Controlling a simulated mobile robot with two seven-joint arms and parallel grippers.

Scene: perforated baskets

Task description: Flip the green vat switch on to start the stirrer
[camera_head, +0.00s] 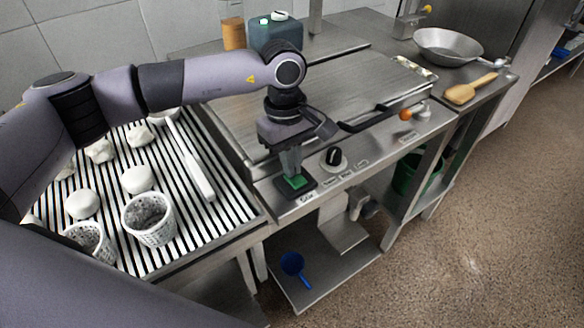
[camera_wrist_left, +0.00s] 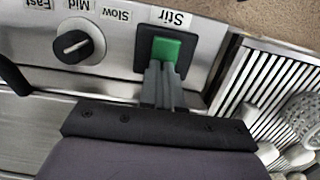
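The green vat switch (camera_head: 295,182) sits in a black square housing on the steel front panel, above a label reading "Stir". In the left wrist view the green switch (camera_wrist_left: 166,50) shows at the top centre, with its label beside it. My left gripper (camera_head: 291,172) points down at the switch from above. In the left wrist view its fingers (camera_wrist_left: 158,75) are together with nothing between them, and their tips are at the switch's lower edge. I cannot tell whether they touch it. Whether the switch is on cannot be told. My right gripper is not in view.
A black dial (camera_head: 334,157) with speed labels is right of the switch. A slatted drain rack (camera_head: 225,205) on the left holds perforated baskets (camera_head: 148,219) and white lumps. The covered vat (camera_head: 330,95) lies behind. A wooden paddle (camera_head: 470,89) and metal bowl (camera_head: 448,46) are at far right.

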